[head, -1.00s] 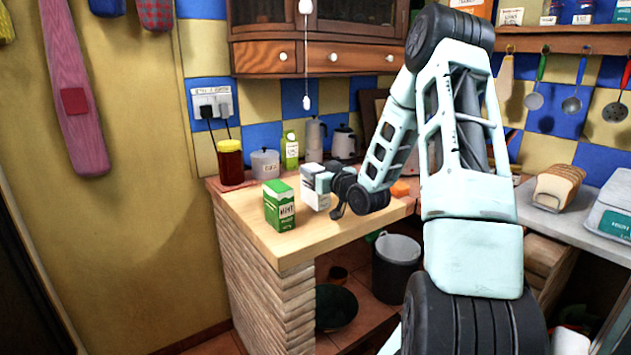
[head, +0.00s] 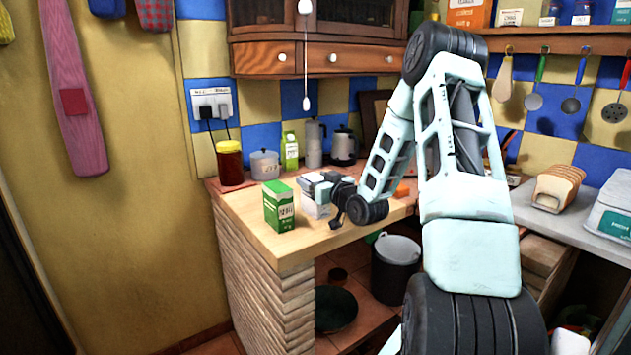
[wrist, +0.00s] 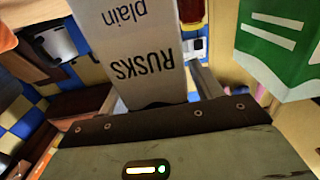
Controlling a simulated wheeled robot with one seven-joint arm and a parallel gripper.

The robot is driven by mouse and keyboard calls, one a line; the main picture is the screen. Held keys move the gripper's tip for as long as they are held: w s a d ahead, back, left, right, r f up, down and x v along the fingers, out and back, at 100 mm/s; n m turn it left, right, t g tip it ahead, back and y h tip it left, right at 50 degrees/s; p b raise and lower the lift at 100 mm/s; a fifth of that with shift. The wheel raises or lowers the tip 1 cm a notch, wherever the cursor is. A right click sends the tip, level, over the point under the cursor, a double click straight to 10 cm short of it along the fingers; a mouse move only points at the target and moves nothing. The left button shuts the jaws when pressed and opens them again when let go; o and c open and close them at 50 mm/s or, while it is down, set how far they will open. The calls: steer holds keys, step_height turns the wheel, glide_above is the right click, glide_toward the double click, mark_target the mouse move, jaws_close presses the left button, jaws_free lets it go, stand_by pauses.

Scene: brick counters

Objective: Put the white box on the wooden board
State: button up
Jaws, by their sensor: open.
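The white box (head: 315,207) stands on the wooden-topped counter, just right of a green box (head: 279,206). In the wrist view the white box (wrist: 138,50) reads "RUSKS plain" and lies between my two fingers. My gripper (head: 315,184) is open, with its fingers on either side of the white box; contact cannot be told. My gripper hides part of the box in the head view. A brown board-like thing (head: 372,112) leans on the back wall, partly behind my arm; I cannot tell if it is the wooden board.
The green box (wrist: 282,45) is close beside my gripper in the wrist view. The counter's front left is clear.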

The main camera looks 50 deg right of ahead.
steer(key=v, duration=1.2)
steer(key=shift+b, duration=0.3)
